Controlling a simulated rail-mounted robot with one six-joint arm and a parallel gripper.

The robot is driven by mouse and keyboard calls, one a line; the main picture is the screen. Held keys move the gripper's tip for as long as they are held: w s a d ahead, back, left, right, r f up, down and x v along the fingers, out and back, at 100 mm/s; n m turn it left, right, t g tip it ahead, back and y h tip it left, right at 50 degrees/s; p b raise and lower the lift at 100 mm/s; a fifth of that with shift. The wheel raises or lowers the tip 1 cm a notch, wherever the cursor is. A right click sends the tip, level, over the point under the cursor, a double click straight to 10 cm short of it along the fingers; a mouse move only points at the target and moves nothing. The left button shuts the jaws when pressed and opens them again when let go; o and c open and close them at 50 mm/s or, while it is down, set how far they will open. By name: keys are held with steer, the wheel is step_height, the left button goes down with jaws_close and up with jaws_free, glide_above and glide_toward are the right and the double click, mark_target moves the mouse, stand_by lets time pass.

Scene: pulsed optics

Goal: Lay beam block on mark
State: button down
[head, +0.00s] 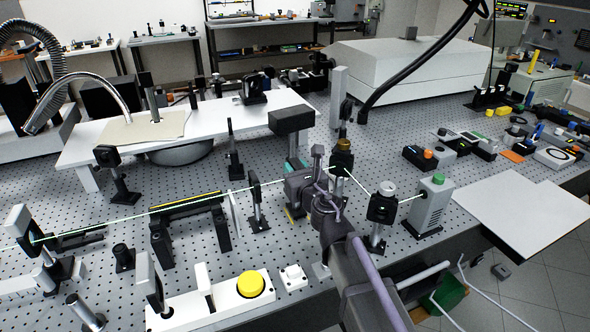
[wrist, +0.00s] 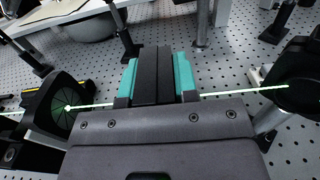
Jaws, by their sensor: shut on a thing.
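My gripper (head: 297,164) shows in the head view near the middle of the optical table, with teal finger pads. In the wrist view its two teal-padded fingers (wrist: 157,76) are shut on a dark block, the beam block (wrist: 152,72), which lies between them. In the head view the block is mostly hidden by the gripper. A small yellow-edged patch (head: 292,213) shows on the table just below the gripper in the head view; I cannot tell whether it is the mark.
A green beam crosses the table and meets my gripper's outline. An iris mount (head: 257,205) stands left of my gripper and a dark mount (head: 342,158) right of it. A black box on a post (head: 290,120) stands behind. A yellow button (head: 250,284) is in front.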

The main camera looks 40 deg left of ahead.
steer(key=shift+f+b, duration=0.4)
steer(key=c, duration=0.8)
jaws_free()
steer(key=shift+d, duration=0.1)
steer(key=v, duration=1)
steer(key=shift+s+d, duration=0.2)
steer(key=shift+d, duration=0.05)
steer(key=shift+r, duration=0.1)
